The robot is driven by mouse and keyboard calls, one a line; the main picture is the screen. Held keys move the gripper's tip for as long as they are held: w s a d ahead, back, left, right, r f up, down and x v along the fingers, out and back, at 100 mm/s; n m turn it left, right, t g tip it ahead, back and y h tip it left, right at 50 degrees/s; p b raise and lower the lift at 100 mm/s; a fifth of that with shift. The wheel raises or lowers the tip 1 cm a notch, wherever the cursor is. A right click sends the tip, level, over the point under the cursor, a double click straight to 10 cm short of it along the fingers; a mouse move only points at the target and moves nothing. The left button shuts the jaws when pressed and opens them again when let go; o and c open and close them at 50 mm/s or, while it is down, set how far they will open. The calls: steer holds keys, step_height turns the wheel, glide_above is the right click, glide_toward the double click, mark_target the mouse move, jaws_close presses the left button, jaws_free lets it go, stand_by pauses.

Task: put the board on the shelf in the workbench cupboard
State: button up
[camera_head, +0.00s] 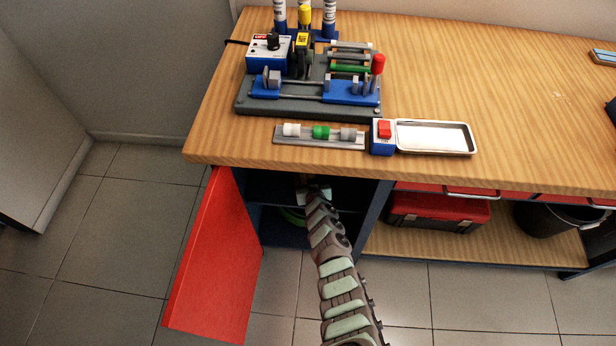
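A narrow grey board (285,142) with white, green and grey fittings lies on the workbench top near its front edge; it may be the task's board. The workbench cupboard (281,236) is dark inside, and its red door (213,262) stands open to the left. A dark shelf (270,192) shows dimly inside. My arm reaches up from the bottom of the picture into the cupboard opening. My gripper (312,187) is at the upper part of the opening, below the bench edge. Its fingers are small and shadowed; I cannot tell whether they hold anything.
A blue and grey test rig (300,103), a red-button box (383,137) and a metal tray (436,137) are on the bench. A red toolbox (437,211) and black bucket (549,219) stand to the right.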

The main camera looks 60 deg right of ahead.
steer(key=o, duration=0.4)
steer(key=shift+c, duration=0.2)
steer(key=shift+a+r+p, duration=0.1)
steer(key=shift+r+p, duration=0.25)
steer(key=shift+p, duration=0.05)
steer(key=p+v, duration=0.5)
steer(key=v, duration=0.6)
steer(key=shift+s+a, duration=0.25)
steer(key=shift+s, duration=0.05)
